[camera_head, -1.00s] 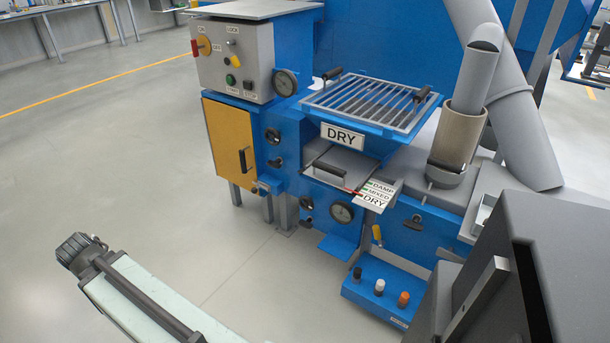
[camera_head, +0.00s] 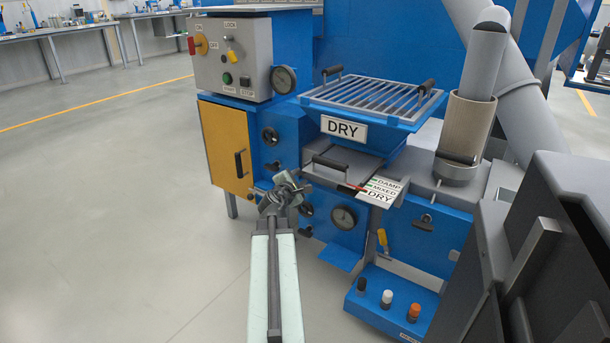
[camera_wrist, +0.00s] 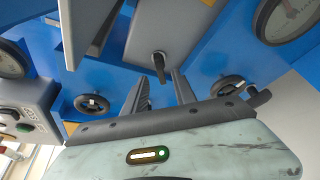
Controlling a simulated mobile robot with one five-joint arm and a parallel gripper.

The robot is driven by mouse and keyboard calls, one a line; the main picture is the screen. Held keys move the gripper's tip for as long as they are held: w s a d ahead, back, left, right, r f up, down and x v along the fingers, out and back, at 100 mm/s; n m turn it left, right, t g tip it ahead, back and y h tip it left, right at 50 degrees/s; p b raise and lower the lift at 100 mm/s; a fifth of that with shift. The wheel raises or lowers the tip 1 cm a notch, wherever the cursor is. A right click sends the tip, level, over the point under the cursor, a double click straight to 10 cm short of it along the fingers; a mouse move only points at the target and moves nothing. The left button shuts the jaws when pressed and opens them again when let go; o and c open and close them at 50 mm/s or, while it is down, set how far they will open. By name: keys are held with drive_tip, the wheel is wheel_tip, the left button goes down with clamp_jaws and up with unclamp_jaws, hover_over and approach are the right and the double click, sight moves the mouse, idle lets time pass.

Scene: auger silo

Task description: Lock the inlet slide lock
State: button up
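The grey inlet slide (camera_head: 345,172) with its black bar handle (camera_head: 331,162) sits under the grated hopper, above the DAMP/MIXED/DRY plate (camera_head: 383,190). My gripper (camera_head: 286,180) is at the slide's left side in the head view, near the blue housing. In the wrist view, a small black lever (camera_wrist: 159,66) stands on a grey block (camera_wrist: 165,32); it looks like the slide lock, but no label shows. My gripper's two fingers (camera_wrist: 160,92) are apart and empty, with the lever just beyond the gap between them. I cannot tell whether they touch it.
Dark round knobs show left (camera_wrist: 91,105) and right (camera_wrist: 231,91) of the fingers. The yellow door (camera_head: 224,150) and control box (camera_head: 232,57) are left. The floor at left is clear.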

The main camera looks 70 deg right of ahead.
sight(303, 173)
drive_tip(key=b+x, duration=0.1)
drive_tip(key=x, duration=0.6)
clamp_jaws()
drive_tip(key=shift+f+m+b, duration=0.35)
drive_tip(key=shift+m+b, duration=0.15)
drive_tip(key=shift+b, duration=0.4)
drive_tip(key=shift+a+m+t+h+b, duration=0.1)
drive_tip(key=shift+m+t+h+b, duration=0.2)
drive_tip(key=shift+m+h+b, duration=0.1)
drive_tip(key=shift+r+m+h+b, duration=0.25)
drive_tip(key=shift+m+b, duration=0.4)
drive_tip(key=shift+m, duration=0.35)
unclamp_jaws()
